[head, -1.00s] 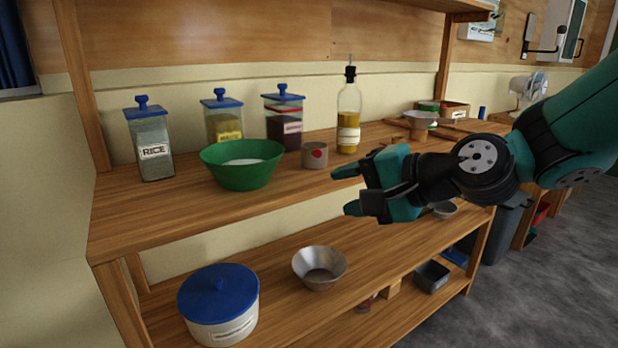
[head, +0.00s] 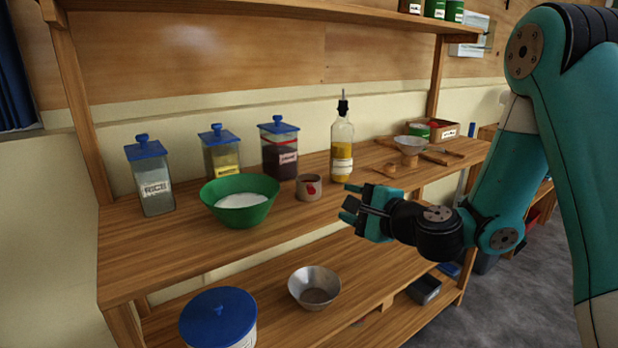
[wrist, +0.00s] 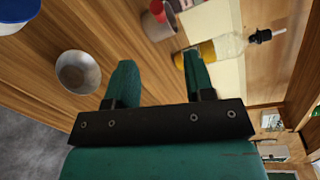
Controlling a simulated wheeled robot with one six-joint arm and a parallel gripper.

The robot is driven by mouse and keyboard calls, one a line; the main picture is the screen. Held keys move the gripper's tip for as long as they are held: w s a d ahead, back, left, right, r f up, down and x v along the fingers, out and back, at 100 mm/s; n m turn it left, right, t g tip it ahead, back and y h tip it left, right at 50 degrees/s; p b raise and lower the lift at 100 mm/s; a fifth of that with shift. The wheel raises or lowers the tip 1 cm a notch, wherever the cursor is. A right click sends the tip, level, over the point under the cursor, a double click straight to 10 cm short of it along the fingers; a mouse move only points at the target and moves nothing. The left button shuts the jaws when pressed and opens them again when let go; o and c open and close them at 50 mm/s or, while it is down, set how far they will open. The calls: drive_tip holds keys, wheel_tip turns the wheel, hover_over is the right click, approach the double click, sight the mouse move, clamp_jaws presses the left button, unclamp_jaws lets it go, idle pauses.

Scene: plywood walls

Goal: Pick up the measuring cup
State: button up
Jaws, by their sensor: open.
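No handle can be made out. My gripper (head: 348,204) is open and empty at the front edge of the upper shelf, to the right of the cup and apart from it. In the wrist view, my gripper's two fingers (wrist: 160,75) stand apart, with the cup beyond them.
A green bowl of white stuff (head: 240,203) stands left of the cup, an oil bottle (head: 342,148) behind right. Blue-lidded jars (head: 281,152) line the back. A small bowl (head: 409,146) stands farther right. A metal bowl (head: 314,287) and blue-lidded pot (head: 217,318) sit on the lower shelf.

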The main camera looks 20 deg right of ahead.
sight(312, 185)
drive_tip(key=p+x, duration=0.5)
drive_tip(key=x, duration=0.2)
drive_tip(key=shift+w+a+r, duration=0.1)
drive_tip(key=shift+w, duration=0.05)
drive_tip(key=shift+w+a+r+p, duration=0.1)
drive_tip(key=shift+w+a+p, duration=0.1)
drive_tip(key=shift+w+p, duration=0.45)
drive_tip(key=p+x, duration=0.3)
drive_tip(key=p, duration=0.1)
drive_tip(key=shift+w+a+p, duration=0.1)
drive_tip(key=shift+a+p, duration=0.15)
drive_tip(key=shift+p, duration=0.1)
drive_tip(key=shift+w+a+f, duration=0.1)
drive_tip(key=shift+w+f, duration=0.1)
drive_tip(key=shift+f, duration=0.05)
clamp_jaws()
